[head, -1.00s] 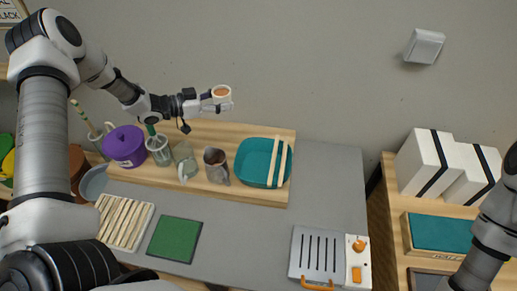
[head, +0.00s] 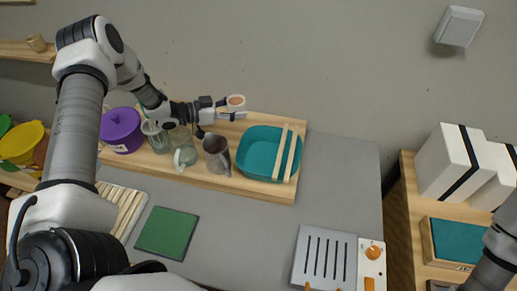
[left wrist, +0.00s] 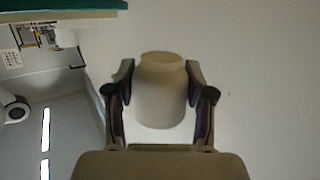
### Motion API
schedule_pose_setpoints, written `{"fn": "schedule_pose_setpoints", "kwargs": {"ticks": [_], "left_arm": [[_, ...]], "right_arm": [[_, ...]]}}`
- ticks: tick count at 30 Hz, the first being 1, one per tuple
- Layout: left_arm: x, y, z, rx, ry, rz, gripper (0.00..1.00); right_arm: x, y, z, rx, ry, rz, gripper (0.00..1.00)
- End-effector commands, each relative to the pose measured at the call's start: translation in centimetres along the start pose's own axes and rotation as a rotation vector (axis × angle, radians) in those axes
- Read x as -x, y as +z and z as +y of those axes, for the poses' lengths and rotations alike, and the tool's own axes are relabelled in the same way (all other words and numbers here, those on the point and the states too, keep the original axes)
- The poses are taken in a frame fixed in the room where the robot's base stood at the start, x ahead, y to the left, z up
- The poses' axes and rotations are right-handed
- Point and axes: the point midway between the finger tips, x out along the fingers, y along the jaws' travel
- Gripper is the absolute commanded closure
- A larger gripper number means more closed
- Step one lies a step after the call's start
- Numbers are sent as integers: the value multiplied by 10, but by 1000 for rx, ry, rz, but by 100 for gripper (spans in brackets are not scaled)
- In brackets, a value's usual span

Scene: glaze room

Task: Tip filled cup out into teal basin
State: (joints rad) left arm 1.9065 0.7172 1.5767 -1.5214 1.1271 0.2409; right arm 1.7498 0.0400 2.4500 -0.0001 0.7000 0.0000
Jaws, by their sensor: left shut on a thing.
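My left gripper (head: 232,110) is shut on a small pale cup (head: 237,104) with brown-orange contents showing at its mouth. The cup looks about upright, held above the back of the wooden board. In the left wrist view the cup (left wrist: 163,92) sits between the two fingers of the gripper (left wrist: 161,90). The teal basin (head: 250,162) stands on the board, below and to the right of the cup. Two pale wooden sticks (head: 286,152) lie across its right part. My right gripper is out of view; only part of that arm shows at the right edge.
A grey pitcher (head: 216,155), glass jars (head: 184,150) and a purple pot (head: 121,130) stand left of the basin on the board (head: 250,190). A green mat (head: 167,233) and a slotted device (head: 325,258) lie in front. The grey table between them is clear.

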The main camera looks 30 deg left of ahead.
Motion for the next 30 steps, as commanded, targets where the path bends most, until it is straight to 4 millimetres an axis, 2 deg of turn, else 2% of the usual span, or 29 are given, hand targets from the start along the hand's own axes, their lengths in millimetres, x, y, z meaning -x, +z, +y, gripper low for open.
{"fn": "schedule_pose_setpoints", "kwargs": {"ticks": [11, 30], "left_arm": [[1, -5, 4, -48, 8, -7, 88], [-2, -14, 23, -316, -40, -66, 88]], "right_arm": [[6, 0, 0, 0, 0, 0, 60], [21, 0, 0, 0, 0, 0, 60]]}}
